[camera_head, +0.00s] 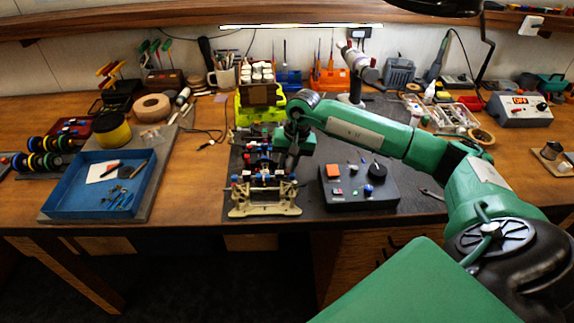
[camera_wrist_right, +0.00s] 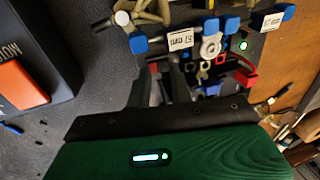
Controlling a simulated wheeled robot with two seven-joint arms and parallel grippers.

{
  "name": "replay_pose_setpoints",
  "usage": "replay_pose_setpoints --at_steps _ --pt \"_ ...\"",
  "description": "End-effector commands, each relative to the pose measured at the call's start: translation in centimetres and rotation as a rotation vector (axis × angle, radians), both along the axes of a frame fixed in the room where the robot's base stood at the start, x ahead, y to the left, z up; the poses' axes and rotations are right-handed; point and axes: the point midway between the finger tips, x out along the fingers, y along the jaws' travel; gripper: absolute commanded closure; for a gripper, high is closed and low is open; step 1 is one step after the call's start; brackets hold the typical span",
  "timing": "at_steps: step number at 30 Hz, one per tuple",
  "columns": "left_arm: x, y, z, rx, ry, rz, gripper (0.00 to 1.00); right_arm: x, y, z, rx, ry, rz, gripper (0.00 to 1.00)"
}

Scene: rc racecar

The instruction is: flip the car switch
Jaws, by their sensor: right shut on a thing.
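The RC car (camera_head: 264,178), an open chassis with blue, red and cream parts, sits on the dark mat on the bench. My right gripper (camera_head: 293,143) reaches down at the chassis's right side towards its rear. In the right wrist view its dark fingers (camera_wrist_right: 180,78) are close together among the chassis parts, shut on a small part of the car that they mostly hide. The car (camera_wrist_right: 207,45) shows there with blue caps, white labels and a small lit green light (camera_wrist_right: 243,45). I cannot make out the switch itself. My left gripper is not in view.
A black control box (camera_head: 358,186) with an orange button and knobs stands right of the car. A blue tray (camera_head: 97,184) lies at the left. A yellow-green holder (camera_head: 262,108) stands behind the car. The bench between tray and mat is mostly clear.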

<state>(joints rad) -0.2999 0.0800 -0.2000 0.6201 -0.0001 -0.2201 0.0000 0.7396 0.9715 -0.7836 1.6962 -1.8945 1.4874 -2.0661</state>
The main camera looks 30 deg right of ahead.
Motion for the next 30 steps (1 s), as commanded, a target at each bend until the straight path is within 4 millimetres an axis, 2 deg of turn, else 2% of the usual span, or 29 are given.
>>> replay_pose_setpoints --at_steps 2,3,4,5,13,17,20,25,30 --pt "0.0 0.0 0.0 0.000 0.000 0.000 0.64 0.0 0.0 0.0 0.000 0.000 0.000 1.00" --pt "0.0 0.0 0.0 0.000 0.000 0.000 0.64 0.0 0.0 0.0 0.001 0.001 0.000 0.76" --pt "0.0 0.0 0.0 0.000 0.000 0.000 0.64 0.0 0.0 0.0 0.000 0.000 0.000 0.71" --pt "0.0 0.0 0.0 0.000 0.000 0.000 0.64 0.0 0.0 0.0 0.000 0.000 0.000 0.69" --pt "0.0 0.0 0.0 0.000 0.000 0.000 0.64 0.0 0.0 0.1 0.000 0.000 0.000 0.69" --pt "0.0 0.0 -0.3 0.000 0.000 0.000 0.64 0.0 -0.2 0.9 -0.001 -0.003 -0.001 0.69" --pt "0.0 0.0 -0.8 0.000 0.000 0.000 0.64 -0.2 -0.5 2.4 -0.001 -0.004 0.001 0.69" --pt "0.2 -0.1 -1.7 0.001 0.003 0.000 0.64 -0.6 -1.2 6.3 -0.001 -0.007 -0.001 0.69" --pt "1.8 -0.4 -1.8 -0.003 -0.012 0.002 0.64 -1.0 -1.8 10.0 0.000 -0.005 0.000 0.69"
